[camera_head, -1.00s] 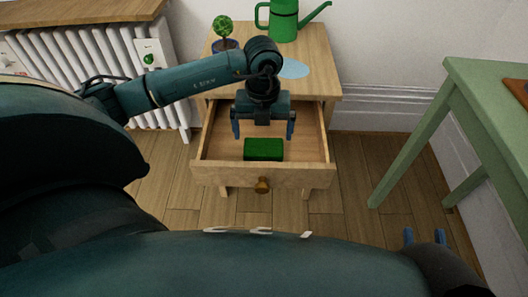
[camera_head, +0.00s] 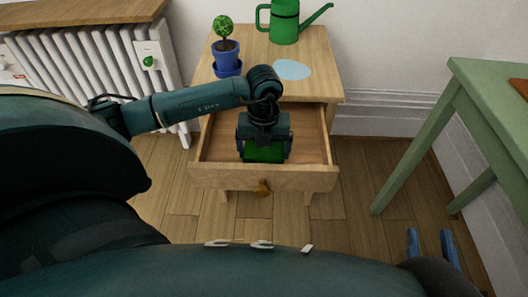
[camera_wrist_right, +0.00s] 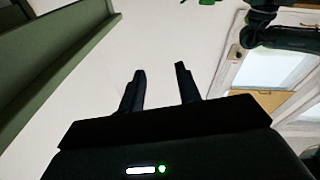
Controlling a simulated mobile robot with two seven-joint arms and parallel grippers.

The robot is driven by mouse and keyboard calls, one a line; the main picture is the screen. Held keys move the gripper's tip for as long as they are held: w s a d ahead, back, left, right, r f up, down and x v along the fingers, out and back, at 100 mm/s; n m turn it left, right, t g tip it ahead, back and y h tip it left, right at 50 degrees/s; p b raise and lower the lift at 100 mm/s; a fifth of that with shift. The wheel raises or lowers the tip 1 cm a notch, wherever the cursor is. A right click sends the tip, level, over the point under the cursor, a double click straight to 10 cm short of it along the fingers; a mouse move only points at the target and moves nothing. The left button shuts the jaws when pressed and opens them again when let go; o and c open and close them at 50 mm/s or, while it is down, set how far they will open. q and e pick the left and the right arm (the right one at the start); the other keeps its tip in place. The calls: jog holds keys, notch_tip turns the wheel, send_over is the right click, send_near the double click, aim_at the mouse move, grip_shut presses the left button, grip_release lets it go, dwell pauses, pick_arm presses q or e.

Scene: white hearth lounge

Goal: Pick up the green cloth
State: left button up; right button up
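The green cloth (camera_head: 263,152) is a small, block-like folded bundle in the open drawer (camera_head: 212,177) of a wooden side table. My left gripper (camera_head: 264,147) points down into the drawer over the cloth. Its fingers stand spread, one at the left and one at the right side of the cloth; the fingertips are partly hidden, and I cannot tell whether they touch it. My right gripper (camera_head: 432,246) is open and empty at the lower right, away from the drawer. It also shows open in the right wrist view (camera_wrist_right: 160,85).
On the table top (camera_head: 258,50) are a potted plant (camera_head: 226,52), a green watering can (camera_head: 285,22) and a pale blue round patch (camera_head: 292,69). A radiator (camera_head: 100,65) stands left, and a green table (camera_head: 480,95) stands right. Floor between the tables is clear.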

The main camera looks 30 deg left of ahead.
aim_at(264, 149)
pick_arm(q)
jog(key=c, duration=0.4)
notch_tip(264, 149, up, 5)
jog(key=shift+r+p, duration=0.1)
jog(key=shift+p, duration=0.9)
notch_tip(264, 149, up, 5)
jog(key=shift+f+p, duration=0.1)
jog(key=shift+p, duration=0.5)
pick_arm(e)
jog(key=shift+d+m+g+h, duration=0.3)
jog(key=shift+d+g+h, duration=0.2)
jog(key=shift+h, duration=0.2)
